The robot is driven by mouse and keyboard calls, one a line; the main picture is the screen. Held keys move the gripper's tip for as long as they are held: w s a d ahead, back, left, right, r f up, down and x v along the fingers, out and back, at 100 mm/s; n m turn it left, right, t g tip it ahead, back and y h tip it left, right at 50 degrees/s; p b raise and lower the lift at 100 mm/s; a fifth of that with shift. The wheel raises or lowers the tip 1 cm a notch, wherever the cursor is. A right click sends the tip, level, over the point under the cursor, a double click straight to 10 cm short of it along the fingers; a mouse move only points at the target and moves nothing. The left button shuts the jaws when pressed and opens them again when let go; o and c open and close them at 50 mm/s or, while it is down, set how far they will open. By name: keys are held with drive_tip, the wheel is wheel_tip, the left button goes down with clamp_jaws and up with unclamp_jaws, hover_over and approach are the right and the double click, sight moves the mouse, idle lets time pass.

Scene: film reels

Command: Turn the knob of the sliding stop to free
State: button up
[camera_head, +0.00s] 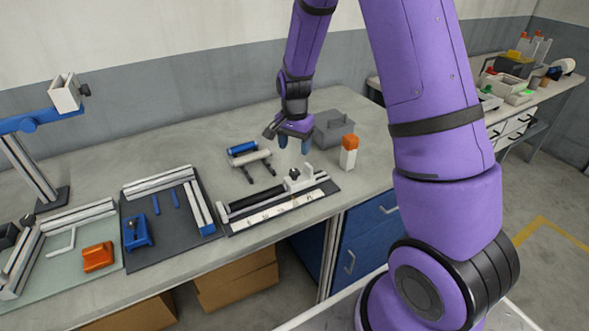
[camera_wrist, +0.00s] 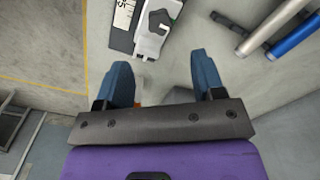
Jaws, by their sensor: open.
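The sliding stop (camera_head: 298,184) is a pale block on a rail with a white scale strip (camera_head: 267,212), near the table's front edge. A small dark knob (camera_head: 293,174) sits on top of it. My gripper (camera_head: 294,147) points down above and slightly behind the stop. Its two blue fingers (camera_wrist: 162,66) are apart with nothing between them, clear of the knob. The knob's setting cannot be read for certain.
Blue and grey cylinders with handles (camera_head: 248,154) lie behind the rail on the left. An orange-capped white bottle (camera_head: 348,152) and a grey box (camera_head: 332,130) stand to the right. A dark board with a blue block (camera_head: 137,232) lies left. Bare table lies behind the cylinders.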

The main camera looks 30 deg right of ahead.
sight(294, 171)
wheel_tip(294, 171, down, 9)
drive_tip(key=shift+f, duration=0.1)
idle(0.3)
drive_tip(key=c, duration=0.9)
